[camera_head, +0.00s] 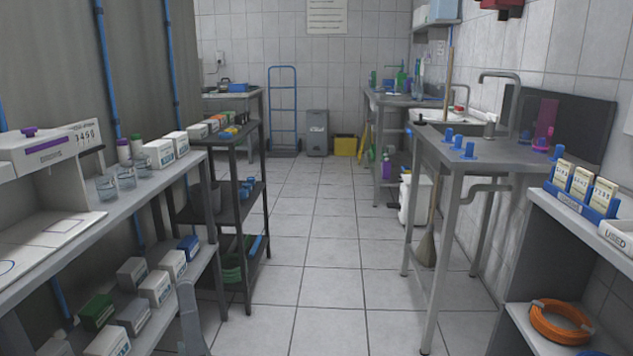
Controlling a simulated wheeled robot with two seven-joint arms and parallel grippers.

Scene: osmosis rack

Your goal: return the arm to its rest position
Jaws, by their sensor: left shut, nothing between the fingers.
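A grey part of my left gripper (189,318) shows at the bottom left of the head view, in front of the lower shelf of the left bench. It points up, is shut and has nothing in it. Most of my left arm is outside the picture. My right gripper is not in view.
The left bench (75,228) carries glass beakers (126,178) and small boxes, with more boxes below. A black shelf rack (236,215) stands behind it. The steel sink table (480,155) and a right shelf (575,222) flank the clear tiled aisle (320,250).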

